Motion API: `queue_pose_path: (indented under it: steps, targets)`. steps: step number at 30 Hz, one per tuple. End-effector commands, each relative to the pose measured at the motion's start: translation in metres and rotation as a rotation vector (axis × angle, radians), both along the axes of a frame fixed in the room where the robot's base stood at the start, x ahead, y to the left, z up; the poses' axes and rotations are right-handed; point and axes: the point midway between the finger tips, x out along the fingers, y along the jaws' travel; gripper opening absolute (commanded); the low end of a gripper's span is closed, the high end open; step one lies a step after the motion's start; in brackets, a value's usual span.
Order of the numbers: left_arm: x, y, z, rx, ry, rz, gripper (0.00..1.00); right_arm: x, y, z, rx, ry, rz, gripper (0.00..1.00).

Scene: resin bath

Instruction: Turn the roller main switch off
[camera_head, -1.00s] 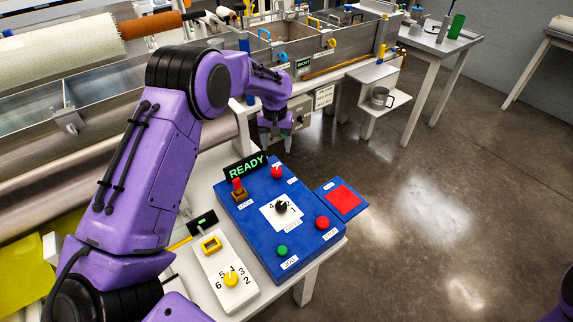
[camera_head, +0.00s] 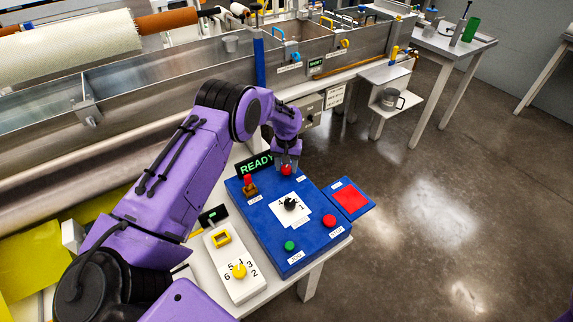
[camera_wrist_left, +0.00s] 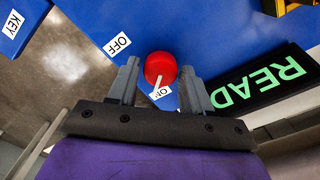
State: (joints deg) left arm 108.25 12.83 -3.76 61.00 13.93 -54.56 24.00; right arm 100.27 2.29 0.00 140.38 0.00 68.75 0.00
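The main switch is a round red knob (camera_head: 286,170) at the far end of the blue control panel (camera_head: 262,213). In the left wrist view the knob (camera_wrist_left: 160,68) has a white pointer line aimed at the ON label (camera_wrist_left: 160,93); the OFF label (camera_wrist_left: 117,44) lies to its upper left. My left gripper (camera_head: 287,163) is right at the knob, pointing down. In the left wrist view its two fingers (camera_wrist_left: 161,84) stand open on either side of the knob, with narrow gaps. My right gripper is out of view.
A lit READY sign (camera_head: 256,164) stands close beside the knob. The panel also carries a red-topped key switch (camera_head: 249,184), a black dial (camera_head: 291,204), a red button (camera_head: 329,221) and a green button (camera_head: 290,246). A white box with a yellow knob (camera_head: 239,271) lies nearer.

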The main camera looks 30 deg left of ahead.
Motion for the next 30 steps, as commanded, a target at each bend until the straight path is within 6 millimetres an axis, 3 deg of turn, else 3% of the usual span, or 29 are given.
queue_pose_path:
  steps: [1,3,17,30]
  targets:
    - [0.000,0.000,0.000,0.000,0.000,0.000,0.32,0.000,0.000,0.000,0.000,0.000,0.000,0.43]
    - [0.000,0.000,0.000,0.000,0.000,0.000,0.09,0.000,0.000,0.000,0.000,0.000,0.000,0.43]
    - [0.000,0.000,-0.001,0.000,-0.001,-0.086,0.09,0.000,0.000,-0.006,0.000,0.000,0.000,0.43]
    - [0.000,-0.001,-0.001,0.000,0.000,-0.459,0.09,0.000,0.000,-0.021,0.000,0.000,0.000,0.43]
